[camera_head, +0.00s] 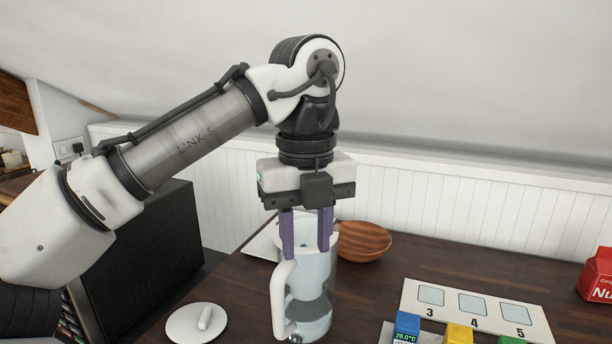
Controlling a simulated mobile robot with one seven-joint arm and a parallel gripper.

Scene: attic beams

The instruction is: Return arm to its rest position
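My arm reaches in from the left and bends down at the wrist. My gripper (306,252) points straight down, with its two purple fingers apart. The fingers overlap the top of a pale see-through jug (318,268) with a white handle (279,300); I cannot tell whether they touch it or reach inside its mouth. I see nothing clamped between the fingers. The jug looks upright, with a dark band low on its body.
A white lid (196,324) with a knob lies left of the jug on the dark wooden table (390,268). A wooden bowl (362,241) is behind. At right are a numbered card (448,316), blue (406,325), yellow (458,334) and green blocks, and a red carton (597,276).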

